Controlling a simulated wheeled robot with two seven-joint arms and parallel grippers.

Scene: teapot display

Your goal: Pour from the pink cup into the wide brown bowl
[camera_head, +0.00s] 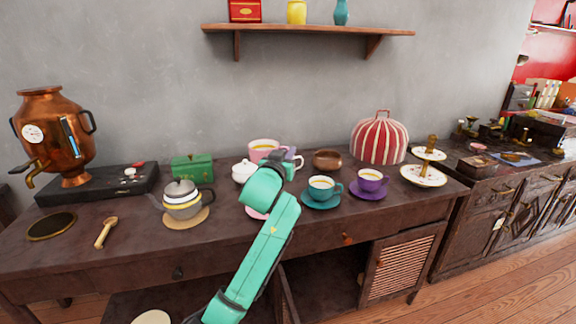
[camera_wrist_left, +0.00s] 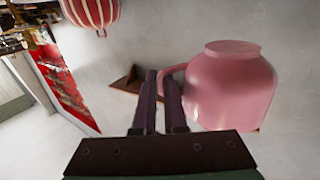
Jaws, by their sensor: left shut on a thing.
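The pink cup (camera_head: 265,151) is in my left gripper (camera_head: 290,164) at the middle of the table, and looks upright in the head view with liquid inside. In the left wrist view the pink cup (camera_wrist_left: 232,92) is beside the fingers of my left gripper (camera_wrist_left: 163,76), which are shut on its handle. The wide brown bowl (camera_head: 327,161) stands on the table just right of the cup and gripper, apart from them. My right gripper is not in view.
A teal cup (camera_head: 321,188) and a purple cup (camera_head: 370,180) stand on saucers in front of the bowl. A white pot (camera_head: 243,172) is left of my gripper. A striped cover (camera_head: 379,140) is right of the bowl. A shelf (camera_head: 300,29) hangs above.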

